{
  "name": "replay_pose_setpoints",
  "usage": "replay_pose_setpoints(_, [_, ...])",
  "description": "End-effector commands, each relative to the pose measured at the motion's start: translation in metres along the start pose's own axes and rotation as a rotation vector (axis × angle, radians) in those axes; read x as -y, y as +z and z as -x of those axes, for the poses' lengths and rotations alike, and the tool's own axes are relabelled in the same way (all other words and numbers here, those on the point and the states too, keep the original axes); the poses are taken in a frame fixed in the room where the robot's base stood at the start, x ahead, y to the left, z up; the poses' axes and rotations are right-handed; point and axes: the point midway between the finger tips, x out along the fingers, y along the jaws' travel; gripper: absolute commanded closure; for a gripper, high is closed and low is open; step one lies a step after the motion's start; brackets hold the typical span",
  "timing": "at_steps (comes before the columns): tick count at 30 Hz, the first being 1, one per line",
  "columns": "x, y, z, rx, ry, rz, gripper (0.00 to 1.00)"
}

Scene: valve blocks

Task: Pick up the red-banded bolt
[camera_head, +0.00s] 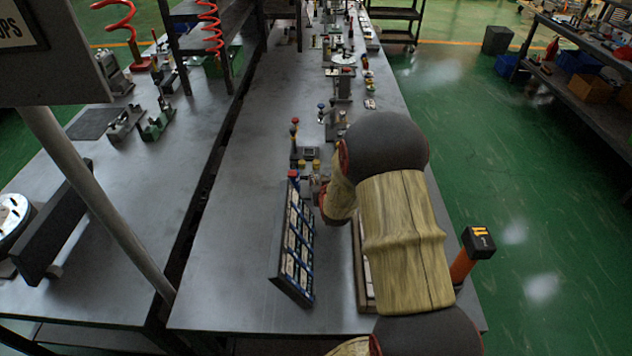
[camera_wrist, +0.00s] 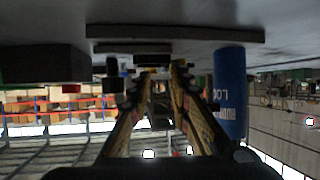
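My gripper (camera_wrist: 162,72) shows in the wrist view with its two yellowish fingers apart and a gap between the tips. No held object is clear in that gap. A dark block (camera_wrist: 152,60) lies just beyond the fingertips. I cannot make out the red-banded bolt for certain. A small dark part with a red end (camera_wrist: 71,88) shows left of the fingers, and a small post with red and blue on it (camera_head: 295,122) stands on the bench in the head view. In the head view my own arm hides most of the gripper and the bench beneath it.
A blue cylinder with white lettering (camera_wrist: 230,92) stands close right of the fingers. A tilted dark panel with white labels (camera_head: 293,250) stands on the grey bench (camera_head: 225,270). Small fixtures (camera_head: 305,158) stand behind it. The bench's near left part is clear.

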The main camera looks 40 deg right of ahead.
Motion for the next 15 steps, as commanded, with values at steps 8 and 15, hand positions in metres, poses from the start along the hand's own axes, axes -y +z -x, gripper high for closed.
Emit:
replay_pose_setpoints(8, [0.001,0.002,-0.033,0.000,0.000,0.000,0.80])
replay_pose_setpoints(15, [0.001,0.001,-0.034,0.001,0.000,0.000,0.80])
